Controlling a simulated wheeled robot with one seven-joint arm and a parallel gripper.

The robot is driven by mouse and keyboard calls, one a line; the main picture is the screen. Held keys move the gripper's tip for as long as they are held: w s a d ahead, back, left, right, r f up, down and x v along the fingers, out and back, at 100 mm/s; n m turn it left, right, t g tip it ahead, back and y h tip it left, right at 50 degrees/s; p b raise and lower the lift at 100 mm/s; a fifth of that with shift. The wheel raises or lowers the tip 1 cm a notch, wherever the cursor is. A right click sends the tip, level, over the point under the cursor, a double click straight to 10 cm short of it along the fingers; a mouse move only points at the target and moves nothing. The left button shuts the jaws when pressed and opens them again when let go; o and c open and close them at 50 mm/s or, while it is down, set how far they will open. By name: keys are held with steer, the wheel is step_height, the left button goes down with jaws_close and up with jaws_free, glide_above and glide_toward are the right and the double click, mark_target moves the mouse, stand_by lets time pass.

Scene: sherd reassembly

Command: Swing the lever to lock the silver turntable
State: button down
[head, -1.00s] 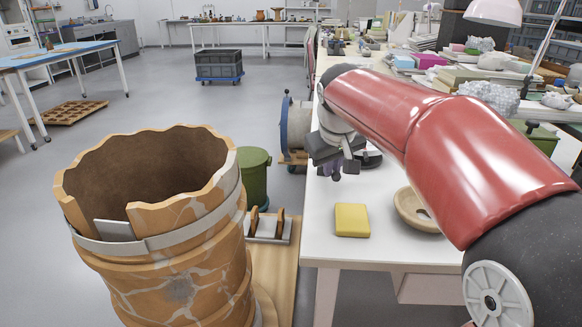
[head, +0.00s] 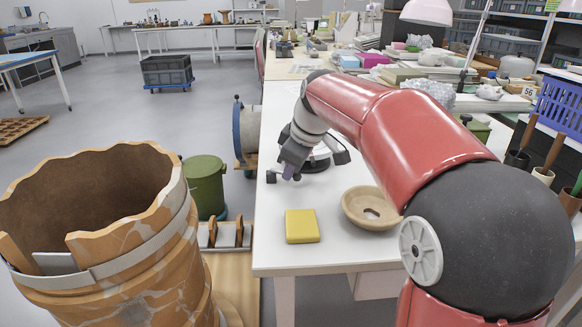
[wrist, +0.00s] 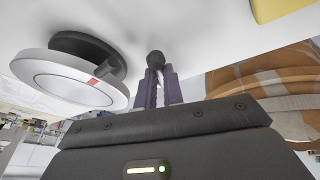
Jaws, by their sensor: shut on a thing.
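The silver turntable (wrist: 75,78) shows in the wrist view as a round disc with a red mark, above a dark round part (wrist: 90,48). In the head view it is partly hidden behind my gripper (head: 288,175), low over the white table. In the wrist view the purple fingers of my gripper (wrist: 158,88) are closed around a slim lever with a black ball knob (wrist: 155,58). The knob sticks out past the fingertips, beside the turntable. Where the lever joins the turntable is not clear.
A yellow block (head: 302,226) and a tan bowl (head: 370,208) stand on the white table (head: 340,250) near my arm. A large cracked pot (head: 110,250) stands at the left, with a green bin (head: 205,187) behind it.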

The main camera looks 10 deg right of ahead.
stand_by(0.4)
steer(key=c, duration=1.5)
jaws_free()
steer(key=v, duration=0.7)
steer(key=shift+s+r, duration=0.15)
steer(key=shift+r, duration=0.2)
steer(key=shift+d, duration=0.15)
